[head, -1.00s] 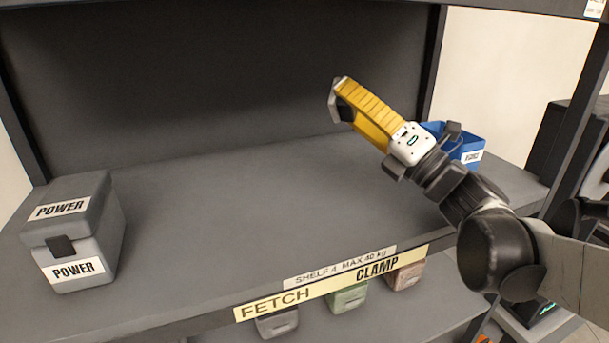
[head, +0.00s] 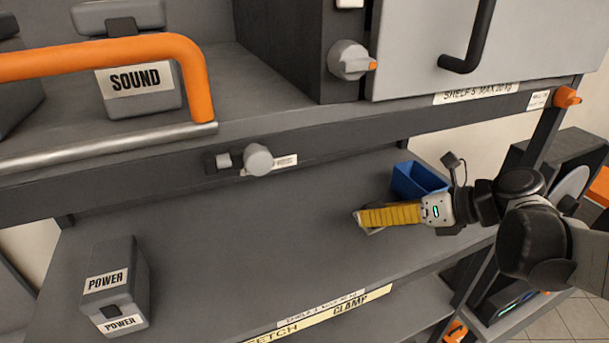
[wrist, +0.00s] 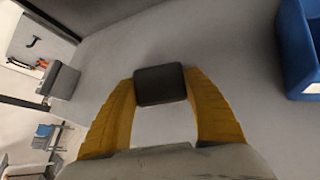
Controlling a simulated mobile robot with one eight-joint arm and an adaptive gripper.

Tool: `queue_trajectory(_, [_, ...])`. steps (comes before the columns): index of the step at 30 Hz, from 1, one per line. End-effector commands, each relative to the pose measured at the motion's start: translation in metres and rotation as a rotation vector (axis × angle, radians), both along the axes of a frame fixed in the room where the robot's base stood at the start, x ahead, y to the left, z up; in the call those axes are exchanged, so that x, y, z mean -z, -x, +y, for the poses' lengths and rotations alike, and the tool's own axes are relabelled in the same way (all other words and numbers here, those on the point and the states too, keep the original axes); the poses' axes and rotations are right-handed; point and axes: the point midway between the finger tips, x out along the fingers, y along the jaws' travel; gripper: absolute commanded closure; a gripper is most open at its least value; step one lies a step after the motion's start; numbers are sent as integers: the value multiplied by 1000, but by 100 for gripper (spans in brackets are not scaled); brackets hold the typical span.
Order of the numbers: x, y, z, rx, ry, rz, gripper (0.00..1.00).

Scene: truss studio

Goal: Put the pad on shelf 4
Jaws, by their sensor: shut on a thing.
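The pad (wrist: 160,85) is a small dark grey block. It sits between the yellow fingertips of my gripper (wrist: 160,88) in the wrist view. In the head view my gripper (head: 366,219) reaches in from the right, low over the right part of shelf 4 (head: 230,235). The pad mostly hides behind the fingers there. I cannot tell whether it touches the shelf surface. The shelf's front label (head: 322,307) is partly blurred.
A blue bin (head: 418,181) stands on shelf 4 just behind my gripper; it also shows at right in the wrist view (wrist: 296,45). A grey POWER case (head: 116,285) stands at far left. Shelf 5's edge (head: 330,142) runs above. The middle of shelf 4 is clear.

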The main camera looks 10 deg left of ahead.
Motion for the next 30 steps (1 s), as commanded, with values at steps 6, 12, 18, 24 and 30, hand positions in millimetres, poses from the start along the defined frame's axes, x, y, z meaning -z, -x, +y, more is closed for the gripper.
queue_trajectory(6, [11,35,-79,-79,337,-45,68])
queue_trajectory(12, [23,64,-128,-102,485,-70,68])
queue_trajectory(18, [28,69,-137,-111,528,-81,68])
queue_trajectory(24, [29,41,-93,-117,530,-83,68])
queue_trajectory(30, [29,11,-48,-113,529,-84,68])
